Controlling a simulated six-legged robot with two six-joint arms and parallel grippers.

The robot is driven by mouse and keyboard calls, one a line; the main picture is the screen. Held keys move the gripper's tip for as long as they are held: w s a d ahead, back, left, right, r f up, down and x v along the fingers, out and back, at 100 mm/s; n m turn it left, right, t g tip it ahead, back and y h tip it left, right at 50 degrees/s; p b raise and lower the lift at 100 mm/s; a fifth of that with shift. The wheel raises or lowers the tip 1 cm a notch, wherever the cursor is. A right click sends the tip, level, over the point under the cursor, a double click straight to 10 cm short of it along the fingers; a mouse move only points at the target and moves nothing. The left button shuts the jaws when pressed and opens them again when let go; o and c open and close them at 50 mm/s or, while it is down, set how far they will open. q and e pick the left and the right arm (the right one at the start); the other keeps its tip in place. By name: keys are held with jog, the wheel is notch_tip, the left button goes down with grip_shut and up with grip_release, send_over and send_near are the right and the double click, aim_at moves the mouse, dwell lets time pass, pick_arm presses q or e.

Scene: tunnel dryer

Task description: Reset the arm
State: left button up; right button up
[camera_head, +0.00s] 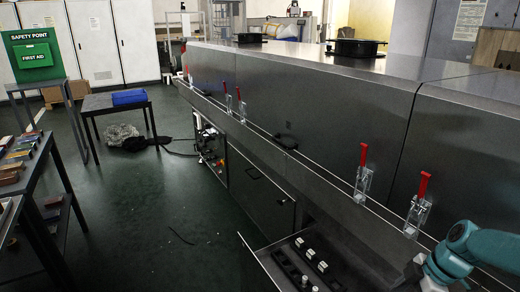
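My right arm shows at the lower right as teal and grey links (462,246), bent in front of the dryer's side. Its grey end part runs down toward the bottom edge, and I can make out no gripper fingers on it. My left arm and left gripper are not in the picture. No object is seen held.
The long dark metal tunnel dryer (320,132) with red-handled latches (364,155) fills the right side. An open tray (262,250) with small white and black pieces juts out below. A table with boxes (14,165) stands left. The green floor between is mostly clear.

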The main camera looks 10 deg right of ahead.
jog(key=shift+r, duration=0.1)
jog(key=w+a+f+m+g+p, duration=0.1)
jog(key=a+f+m+p, duration=0.2)
jog(key=a+p, duration=0.3)
jog(key=a+f+m+p, duration=0.3)
jog(key=a+f, duration=0.1)
jog(key=a, duration=0.3)
jog(key=s+a+f+m+p, duration=0.1)
jog(key=s+a+m+p, duration=0.3)
jog(key=a, duration=0.4)
jog(key=s+a+m+p, duration=0.4)
jog(key=s+a, duration=0.3)
jog(key=a, duration=0.2)
jog(key=shift+s+a+f+g+p, duration=0.15)
jog(key=shift+s+f+g+p, duration=0.1)
jog(key=shift+f+g+p, duration=0.15)
jog(key=shift+w, duration=0.1)
